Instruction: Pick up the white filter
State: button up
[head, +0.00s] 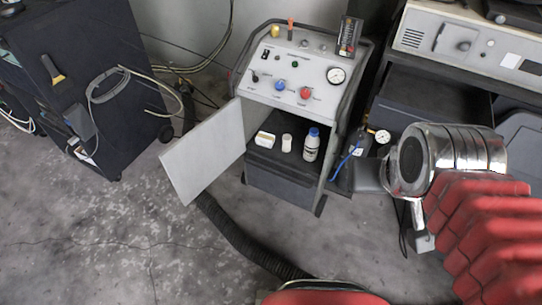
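A small white cylinder (286,143), which looks like the white filter, stands upright on the dark shelf of the open grey cabinet. A low, cream-white block (265,139) lies to its left, and a white bottle with a blue cap (311,146) stands to its right. The three are apart from each other. My arm, with a red ribbed sleeve and a chrome section, reaches in from the right. Its end is to the right of the cabinet, well away from the cylinder. The fingers cannot be made out clearly, nor whether they hold anything.
The cabinet (293,82) has knobs and a gauge on top, and its white door (203,151) swings open to the left. A black hose (240,240) crosses the floor. A dark cabinet (85,85) stands left and equipment (470,50) right. Floor at lower left is clear.

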aim_at(287, 138)
jog(key=u, duration=0.3)
jog(key=k, duration=0.75)
jog(key=u, duration=0.75)
jog(key=i, duration=0.9)
jog(key=u, duration=0.35)
jog(key=i, duration=1.5)
jog(key=z, duration=0.6)
